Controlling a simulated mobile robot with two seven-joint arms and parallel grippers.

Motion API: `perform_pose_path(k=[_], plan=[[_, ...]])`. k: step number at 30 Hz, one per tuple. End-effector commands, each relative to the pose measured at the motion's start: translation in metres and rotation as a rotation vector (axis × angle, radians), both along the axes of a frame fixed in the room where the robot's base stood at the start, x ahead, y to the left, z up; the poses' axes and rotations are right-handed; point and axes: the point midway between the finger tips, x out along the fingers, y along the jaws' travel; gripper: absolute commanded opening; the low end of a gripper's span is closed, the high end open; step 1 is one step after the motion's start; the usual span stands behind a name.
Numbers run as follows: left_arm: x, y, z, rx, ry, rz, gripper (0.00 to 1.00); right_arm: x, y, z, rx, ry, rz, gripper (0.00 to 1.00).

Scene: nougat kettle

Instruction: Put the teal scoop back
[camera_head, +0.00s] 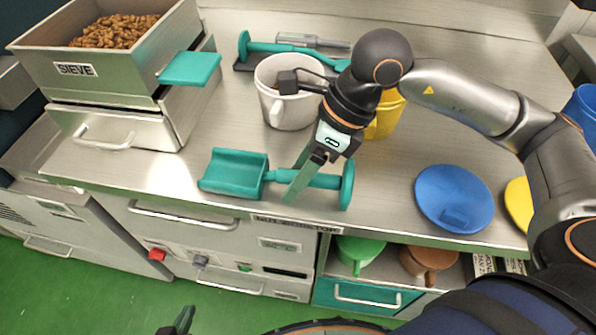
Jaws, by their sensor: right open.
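The teal scoop (235,174) lies on the steel counter near its front edge. Its open trough is on the left, and its handle runs right to a round teal end disc (347,185). My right gripper (296,183) reaches down over the handle between trough and disc. It is open, with its fingers at the handle; whether they touch it I cannot tell. The gripper hides part of the handle. My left gripper (181,322) shows only as a fragment at the bottom edge, low and away from the counter; its opening is unclear.
A sieve box (115,82) with a teal flap stands left. A blue lid (455,197) lies right. Green and brown vessels sit on the shelf below.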

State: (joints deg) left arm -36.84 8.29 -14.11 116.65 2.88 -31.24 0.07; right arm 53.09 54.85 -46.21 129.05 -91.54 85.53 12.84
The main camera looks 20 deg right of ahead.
Motion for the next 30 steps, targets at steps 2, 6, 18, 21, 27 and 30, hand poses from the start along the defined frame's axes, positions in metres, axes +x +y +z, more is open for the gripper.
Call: perform_pose_path(k=[2, 6, 18, 21, 27, 30], plan=[[0.001, 0.0, 0.003, -0.001, -0.002, 0.0, 0.0, 0.0, -0.004, 0.01, 0.0, -0.003, -0.003, 0.6], [0.001, 0.0, 0.007, -0.001, -0.003, 0.0, 0.0, -0.001, -0.017, 0.035, -0.001, -0.006, -0.003, 0.6], [0.0, -0.002, 0.009, -0.001, 0.006, -0.003, 0.0, -0.008, -0.05, 0.1, 0.0, -0.002, -0.002, 0.6], [0.001, -0.002, 0.01, -0.002, 0.004, -0.004, 0.0, -0.008, -0.053, 0.106, 0.0, -0.001, -0.001, 0.6], [0.002, -0.003, 0.011, -0.003, 0.0, -0.004, 0.0, -0.009, -0.055, 0.108, -0.001, 0.001, 0.0, 0.6], [0.003, -0.003, 0.012, -0.003, -0.001, -0.004, 0.0, -0.009, -0.055, 0.108, 0.0, 0.0, 0.0, 0.6]])
